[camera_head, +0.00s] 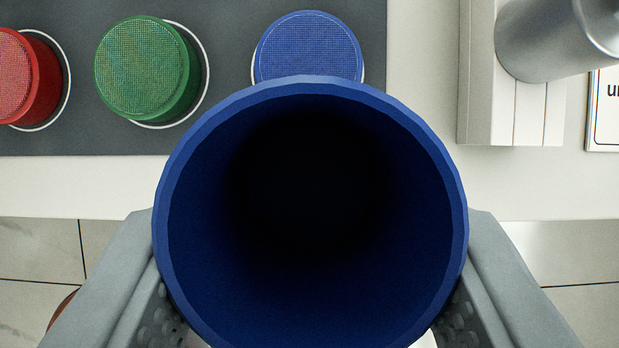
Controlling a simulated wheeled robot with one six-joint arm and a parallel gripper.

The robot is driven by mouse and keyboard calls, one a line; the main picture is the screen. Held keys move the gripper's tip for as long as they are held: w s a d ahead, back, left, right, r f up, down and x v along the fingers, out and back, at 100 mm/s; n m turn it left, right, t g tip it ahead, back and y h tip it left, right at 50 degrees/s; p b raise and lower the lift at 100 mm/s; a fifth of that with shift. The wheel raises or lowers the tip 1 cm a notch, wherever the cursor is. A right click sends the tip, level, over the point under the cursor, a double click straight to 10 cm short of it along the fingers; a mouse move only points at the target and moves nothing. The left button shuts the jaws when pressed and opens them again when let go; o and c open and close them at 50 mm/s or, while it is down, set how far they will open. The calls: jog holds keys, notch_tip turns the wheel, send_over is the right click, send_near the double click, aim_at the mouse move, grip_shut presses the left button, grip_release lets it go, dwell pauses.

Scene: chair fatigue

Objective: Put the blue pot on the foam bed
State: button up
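The blue pot (312,92) fills the middle of the view, its round open mouth facing the camera and its inside dark and empty as far as I can see. My gripper (311,250) has one grey finger on each side of the pot, both against its wall, so it is shut on the pot. The pot hides what lies straight beyond it. I cannot tell for certain which surface is the foam bed; a pale counter (90,185) shows behind the pot.
A dark grey panel (228,90) at upper left holds red (30,78), green (145,68) and blue (308,48) mesh-topped cylinders in white rings. A grey metal cylinder (545,40) is over a white ridged block (510,105) at upper right, beside a printed card (605,115). Tiled floor lies below.

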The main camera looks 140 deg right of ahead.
aim_at(311, 270)
jog(key=shift+f, duration=1.8)
jog(key=shift+f, duration=0.4)
jog(key=o, duration=1)
jog(key=shift+r, duration=0.35)
jog(key=v, duration=1.2)
jog(key=shift+s+r, duration=0.1)
jog(key=shift+s, duration=0.05)
